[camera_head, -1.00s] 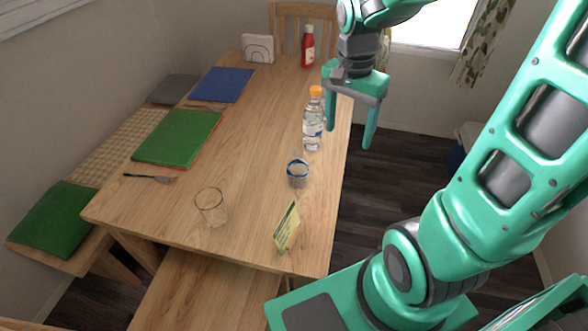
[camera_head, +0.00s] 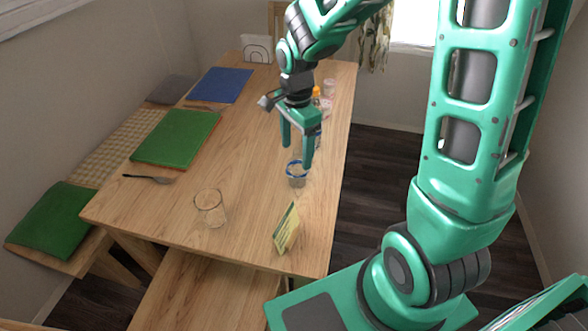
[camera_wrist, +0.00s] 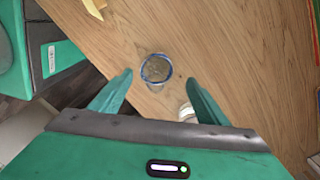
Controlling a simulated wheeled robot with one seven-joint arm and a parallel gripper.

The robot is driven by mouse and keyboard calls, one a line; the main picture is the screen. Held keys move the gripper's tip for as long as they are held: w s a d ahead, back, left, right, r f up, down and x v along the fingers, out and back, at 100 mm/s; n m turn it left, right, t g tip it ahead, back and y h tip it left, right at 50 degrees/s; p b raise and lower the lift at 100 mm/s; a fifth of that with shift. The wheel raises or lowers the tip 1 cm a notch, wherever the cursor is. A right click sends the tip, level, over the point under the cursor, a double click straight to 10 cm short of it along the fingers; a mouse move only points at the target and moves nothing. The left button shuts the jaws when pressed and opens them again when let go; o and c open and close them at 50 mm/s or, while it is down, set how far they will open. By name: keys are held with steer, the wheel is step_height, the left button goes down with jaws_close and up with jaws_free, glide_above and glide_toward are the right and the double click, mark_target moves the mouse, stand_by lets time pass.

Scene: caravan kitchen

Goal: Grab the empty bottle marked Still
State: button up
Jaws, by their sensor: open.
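A clear bottle with an orange cap (camera_head: 316,91) stands on the table's right side in the head view. My gripper hides most of it, and its marking cannot be read. My gripper (camera_head: 297,156) is open and points down in front of the bottle, over a clear blue-rimmed cup (camera_head: 297,180). In the wrist view the cup (camera_wrist: 156,69) shows between and beyond the fingertips (camera_wrist: 160,77), with nothing gripped. A small whitish thing (camera_wrist: 187,112) shows beside the right finger there; I cannot tell what it is.
A clear glass (camera_head: 210,208) and a yellow-green card (camera_head: 287,230) stand on the near part of the wooden table (camera_head: 247,150). A fork (camera_head: 150,179), green mat (camera_head: 175,138) and blue mat (camera_head: 221,85) lie left. Pale small containers (camera_head: 329,87) stand behind the bottle.

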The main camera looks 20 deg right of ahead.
mark_target(297, 162)
steer(key=f, duration=0.5)
steer(key=shift+s+d, duration=0.1)
steer(key=shift+s, duration=0.1)
steer(key=c, duration=1.1)
